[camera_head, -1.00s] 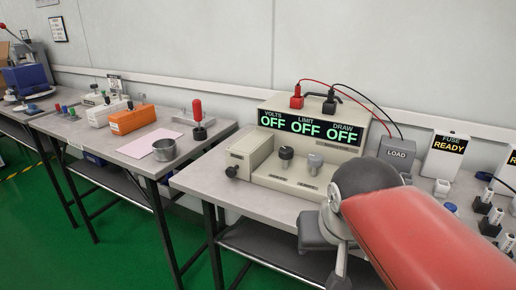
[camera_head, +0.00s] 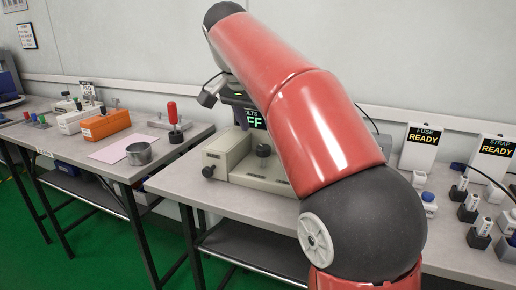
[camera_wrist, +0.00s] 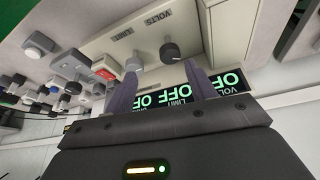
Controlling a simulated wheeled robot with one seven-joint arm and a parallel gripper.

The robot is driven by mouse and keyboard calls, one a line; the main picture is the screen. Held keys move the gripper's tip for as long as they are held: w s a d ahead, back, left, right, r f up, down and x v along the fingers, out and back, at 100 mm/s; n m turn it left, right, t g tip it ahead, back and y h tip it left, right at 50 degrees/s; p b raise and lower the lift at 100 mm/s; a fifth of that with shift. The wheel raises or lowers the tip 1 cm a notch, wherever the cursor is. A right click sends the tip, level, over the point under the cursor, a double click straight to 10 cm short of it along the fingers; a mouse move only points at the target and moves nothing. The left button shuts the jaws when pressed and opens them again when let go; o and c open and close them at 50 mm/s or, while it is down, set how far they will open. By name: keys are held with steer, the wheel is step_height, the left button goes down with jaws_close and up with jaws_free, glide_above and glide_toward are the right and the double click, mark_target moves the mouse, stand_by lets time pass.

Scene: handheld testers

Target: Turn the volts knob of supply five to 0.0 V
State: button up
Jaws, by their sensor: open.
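The supply (camera_head: 228,150) is a beige bench unit, partly hidden behind my red arm in the head view. Its dark volts knob (camera_head: 263,150) shows beside the arm, and also in the wrist view (camera_wrist: 171,52), near the VOLTS label. The grey limit knob (camera_wrist: 134,62) is beside it. The display (camera_wrist: 185,99) is turned over in the wrist view and reads OFF under VOLTS and LIMIT. My gripper (camera_wrist: 160,72) is open and empty, its two fingers apart before the display and pointing toward the knobs. I cannot tell whether a finger touches anything.
A black side knob (camera_head: 208,171) sits at the supply's left front. A READY fuse sign (camera_head: 421,148) and several small blocks stand to the right. A metal cup (camera_head: 139,154) and an orange box (camera_head: 105,124) are on the left table.

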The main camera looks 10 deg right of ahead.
mark_target(262, 147)
steer(key=shift+m, duration=0.8)
steer(key=w+f+b, duration=0.1)
steer(key=f, duration=0.1)
steer(key=w+d+f+b, duration=0.1)
steer(key=f, duration=0.1)
steer(key=w+d+f+b, duration=0.1)
steer(key=w+f, duration=0.1)
steer(key=f, duration=0.1)
steer(key=shift+c, duration=0.5)
steer(key=c, duration=0.9)
